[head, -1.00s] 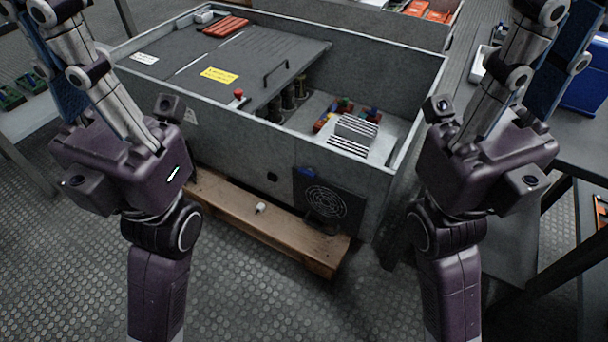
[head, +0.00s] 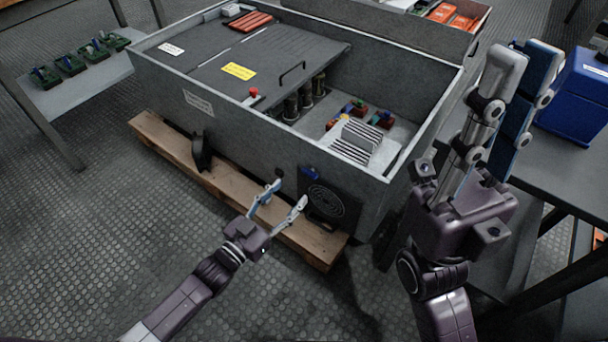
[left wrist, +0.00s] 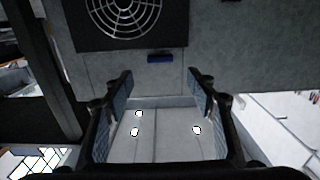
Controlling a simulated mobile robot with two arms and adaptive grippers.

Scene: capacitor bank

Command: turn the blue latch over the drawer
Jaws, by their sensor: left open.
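The blue latch (head: 310,173) is a small bar on the front wall of the grey cabinet, at the top left corner of a black panel with a round grille (head: 327,201). In the left wrist view the latch (left wrist: 160,58) lies level, beside the panel's edge. I cannot tell whether this panel is the drawer front. My left gripper (head: 290,192) is open and empty, just in front of the wall, below and left of the latch and apart from it. My right gripper (head: 527,58) is open and empty, raised at the right, pointing up.
The open-topped cabinet (head: 245,140) stands on a wooden pallet (head: 175,143). A red knob (head: 253,92) is on its lid. At the right is a table with a blue box (head: 578,98). A bench with green boards (head: 70,66) is at the left. The floor in front is clear.

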